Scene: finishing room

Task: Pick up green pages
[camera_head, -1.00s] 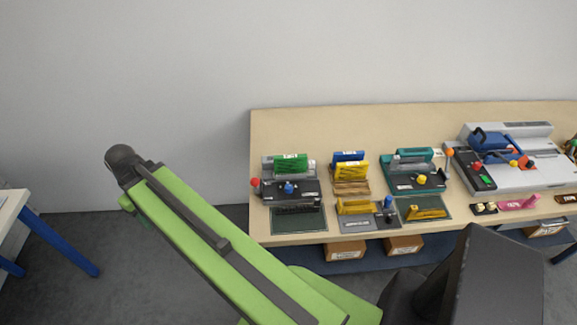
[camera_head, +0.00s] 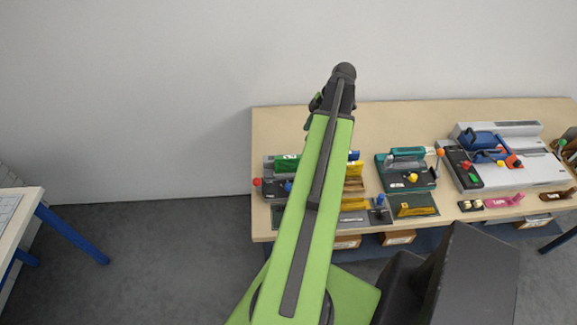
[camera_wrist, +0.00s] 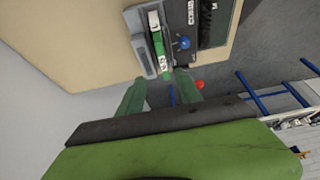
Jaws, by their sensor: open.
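The green pages (camera_head: 285,165) stand in a grey holder at the left end of the wooden table, partly hidden behind my arm in the head view. In the wrist view the green pages (camera_wrist: 158,47), with a white label on top, sit in the grey holder just beyond my fingertips. My gripper (camera_wrist: 160,80) shows two green fingers, open with nothing between them, apart from the pages. In the head view my gripper is mostly hidden at the arm's far end.
Beside the pages is a black punch with a blue knob (camera_wrist: 183,43) and a red knob (camera_wrist: 198,85). Yellow pages (camera_head: 354,169) and a teal machine (camera_head: 408,170) stand to the right. The table (camera_head: 290,125) is bare behind them.

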